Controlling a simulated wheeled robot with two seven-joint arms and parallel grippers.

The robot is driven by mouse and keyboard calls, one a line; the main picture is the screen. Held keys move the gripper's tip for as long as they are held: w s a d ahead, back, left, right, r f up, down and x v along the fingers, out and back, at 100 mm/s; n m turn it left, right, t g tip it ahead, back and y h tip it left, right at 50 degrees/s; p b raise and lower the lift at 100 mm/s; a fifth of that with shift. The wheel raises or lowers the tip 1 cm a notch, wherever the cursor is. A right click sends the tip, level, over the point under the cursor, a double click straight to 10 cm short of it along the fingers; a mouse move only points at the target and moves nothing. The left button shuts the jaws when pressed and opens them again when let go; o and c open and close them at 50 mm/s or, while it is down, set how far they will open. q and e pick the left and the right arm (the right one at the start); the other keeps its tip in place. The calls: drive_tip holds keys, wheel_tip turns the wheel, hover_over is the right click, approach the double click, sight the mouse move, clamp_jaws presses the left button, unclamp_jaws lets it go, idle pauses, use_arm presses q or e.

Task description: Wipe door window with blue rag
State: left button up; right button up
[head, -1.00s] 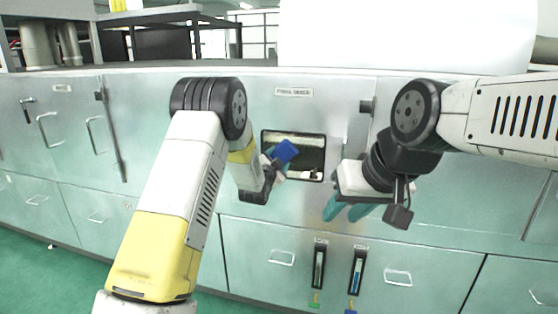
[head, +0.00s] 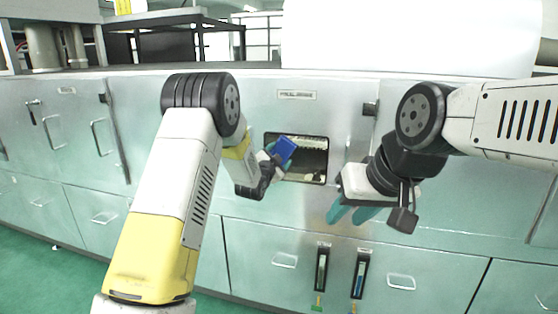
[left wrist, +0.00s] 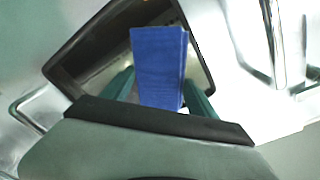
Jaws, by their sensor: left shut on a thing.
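The door window (head: 312,163) is a dark-framed rectangle in the pale green metal door. My left gripper (head: 279,156) is shut on the blue rag (head: 286,148) and holds it in front of the window's upper left part. In the left wrist view the folded rag (left wrist: 158,65) stands between two teal fingers, with the window frame (left wrist: 95,35) behind it. I cannot tell whether the rag touches the glass. My right gripper (head: 354,213) has its teal fingers apart, appears empty, and hangs below and right of the window.
A door handle (left wrist: 268,45) lies right of the window in the left wrist view. Below the window are drawers with handles (head: 285,260) and two narrow dark gauge slots (head: 360,273). A black hinge (head: 370,108) sits at upper right.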

sight(289, 156)
use_arm(q)
drive_tip(key=shift+s+d+f+n+y, duration=0.15)
drive_tip(key=shift+s+d, duration=0.15)
drive_tip(key=shift+d, duration=0.25)
drive_tip(key=shift+s+d+r+n+y, duration=0.1)
drive_tip(key=shift+s+d, duration=0.15)
drive_tip(key=shift+d, duration=0.25)
drive_tip(key=shift+s+d+f+n+y, duration=0.15)
drive_tip(key=shift+s+d, duration=0.15)
drive_tip(key=shift+d, duration=0.25)
drive_tip(key=shift+s+d+r, duration=0.1)
drive_tip(key=shift+s+d, duration=0.15)
drive_tip(key=shift+d, duration=0.9)
drive_tip(key=shift+s+d+f, duration=0.1)
drive_tip(key=shift+s+d, duration=0.2)
drive_tip(key=shift+d, duration=0.9)
drive_tip(key=shift+s+d+r, duration=0.1)
drive_tip(key=shift+s+d, duration=0.15)
drive_tip(key=shift+d, duration=0.9)
drive_tip(key=shift+v, duration=3)
drive_tip(key=v, duration=0.3)
